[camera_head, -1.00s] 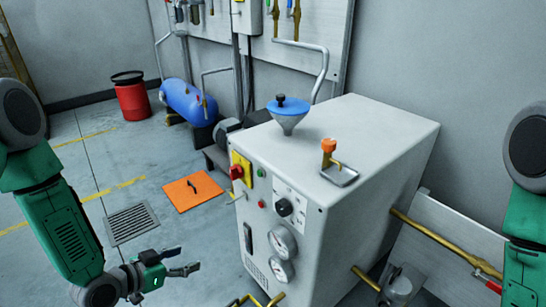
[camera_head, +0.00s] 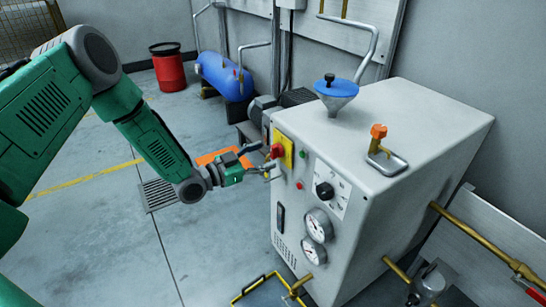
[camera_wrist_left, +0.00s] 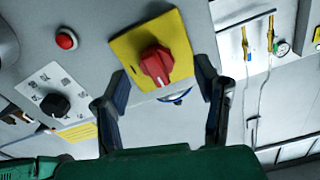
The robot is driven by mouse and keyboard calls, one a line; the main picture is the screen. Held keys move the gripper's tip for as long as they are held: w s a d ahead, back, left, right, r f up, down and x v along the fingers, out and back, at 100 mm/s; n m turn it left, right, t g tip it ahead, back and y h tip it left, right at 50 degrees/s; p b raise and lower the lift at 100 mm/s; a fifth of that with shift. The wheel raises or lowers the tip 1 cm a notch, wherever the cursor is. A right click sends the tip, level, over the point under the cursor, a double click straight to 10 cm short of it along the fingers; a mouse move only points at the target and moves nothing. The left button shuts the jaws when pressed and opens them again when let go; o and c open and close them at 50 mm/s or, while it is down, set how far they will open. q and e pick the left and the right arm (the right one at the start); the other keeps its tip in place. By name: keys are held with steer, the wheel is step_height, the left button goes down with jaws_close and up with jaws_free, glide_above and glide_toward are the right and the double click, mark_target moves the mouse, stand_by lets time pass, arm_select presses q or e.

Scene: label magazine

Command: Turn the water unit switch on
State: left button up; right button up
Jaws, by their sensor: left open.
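The water unit (camera_head: 420,115) is a large grey box with a control panel on its front face. Its red rotary switch (camera_head: 277,151) sits on a yellow plate (camera_head: 284,143) at the panel's upper left. My left gripper (camera_head: 257,159) is open, just in front of the switch. In the left wrist view the red switch (camera_wrist_left: 156,65) and yellow plate (camera_wrist_left: 178,37) lie between and beyond the two spread fingers (camera_wrist_left: 165,100). I cannot tell whether a finger touches the plate. My right gripper is not in view.
A black selector knob (camera_head: 325,190), two gauges (camera_head: 316,227) and small red and green buttons share the panel. A blue funnel (camera_head: 337,90) and an orange-topped valve (camera_head: 378,133) stand on top. Floor at left is clear.

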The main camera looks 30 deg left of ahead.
mark_target(271, 153)
arm_select(q)
steer(key=shift+x, duration=1.25)
steer(key=shift+w+d+r+b, duration=0.15)
steer(key=shift+w+d+b, duration=0.15)
steer(key=shift+d, duration=0.4)
steer(key=shift+a, duration=0.15)
steer(key=shift+a, duration=0.1)
steer(key=c, duration=0.7)
steer(key=shift+a, duration=0.1)
steer(key=c, duration=0.4)
steer(key=shift+c, duration=0.2)
